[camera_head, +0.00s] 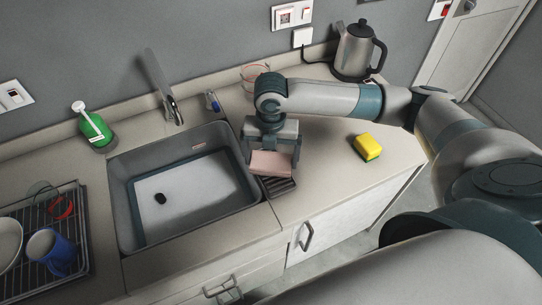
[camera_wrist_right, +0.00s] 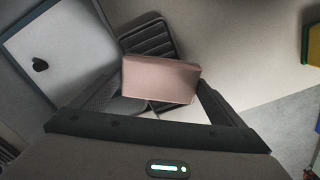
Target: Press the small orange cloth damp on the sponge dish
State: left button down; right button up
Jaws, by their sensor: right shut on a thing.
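A small folded pale pinkish-orange cloth (camera_head: 270,163) is between the fingers of my right gripper (camera_head: 272,160). The wrist view also shows the cloth (camera_wrist_right: 160,80) between the fingertips, and the right gripper is shut on it. The dark ribbed sponge dish (camera_head: 284,186) lies on the counter just right of the sink. The cloth covers part of the dish in both views; in the right wrist view the dish's ribbed far end (camera_wrist_right: 148,38) shows beyond it. I cannot tell whether the cloth touches the dish. My left gripper is not in view.
The sink (camera_head: 128,225) is left of the dish, with a faucet (camera_head: 160,85) behind it. A yellow-green sponge (camera_head: 367,147) lies on the counter to the right. A kettle (camera_head: 357,52) and a clear glass bowl (camera_head: 253,73) stand at the back. A dish rack (camera_head: 78,245) is far left.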

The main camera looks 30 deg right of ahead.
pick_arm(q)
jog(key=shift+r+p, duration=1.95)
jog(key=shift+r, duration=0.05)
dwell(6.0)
